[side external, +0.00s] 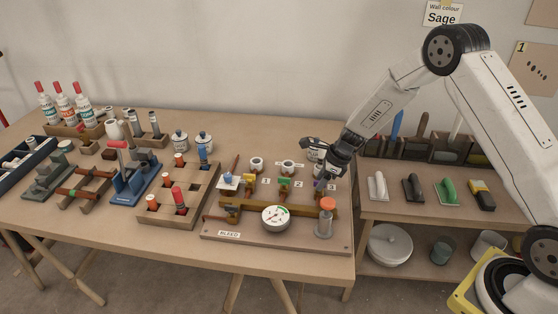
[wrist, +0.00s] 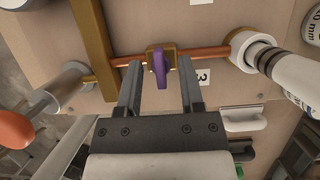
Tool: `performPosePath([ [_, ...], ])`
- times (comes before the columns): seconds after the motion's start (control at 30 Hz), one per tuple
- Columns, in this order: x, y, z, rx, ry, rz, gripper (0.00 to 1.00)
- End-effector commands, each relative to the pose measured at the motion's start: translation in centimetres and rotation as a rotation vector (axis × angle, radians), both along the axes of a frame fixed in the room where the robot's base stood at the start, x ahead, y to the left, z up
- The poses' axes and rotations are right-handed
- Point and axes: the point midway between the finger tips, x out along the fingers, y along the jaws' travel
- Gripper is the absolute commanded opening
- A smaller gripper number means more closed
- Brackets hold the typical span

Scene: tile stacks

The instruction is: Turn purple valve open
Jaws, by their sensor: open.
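The purple valve (wrist: 161,68) shows in the wrist view as a purple handle on a brass body, set on a copper pipe (wrist: 213,54). The handle lies crosswise to the pipe. My gripper (wrist: 159,82) is open, with one finger on each side of the handle and a gap to both. In the side external view my gripper (side external: 318,158) is above the right end of the valve board (side external: 270,241), near label 3. There the valve is mostly hidden, with only a bit of purple (side external: 318,184) showing.
An orange-capped cylinder (side external: 325,215) and a round gauge (side external: 276,218) stand on the board. A yellow valve (side external: 249,181) and a green valve (side external: 284,183) are to the left. White cups (side external: 288,167) stand behind. A wooden block tray (side external: 176,212) is further left.

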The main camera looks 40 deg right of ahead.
Motion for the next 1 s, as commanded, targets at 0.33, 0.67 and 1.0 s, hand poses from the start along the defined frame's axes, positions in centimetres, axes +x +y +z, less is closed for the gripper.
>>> performPosePath([
  [0.33, 0.0, -0.02, 0.03, 0.0, 0.0, 0.0, 0.0],
  [0.67, 0.01, -0.05, 0.04, 0.0, 0.0, 0.02, 0.0],
  [1.0, 0.08, -0.13, 0.06, 0.0, 0.0, 0.169, 0.0],
])
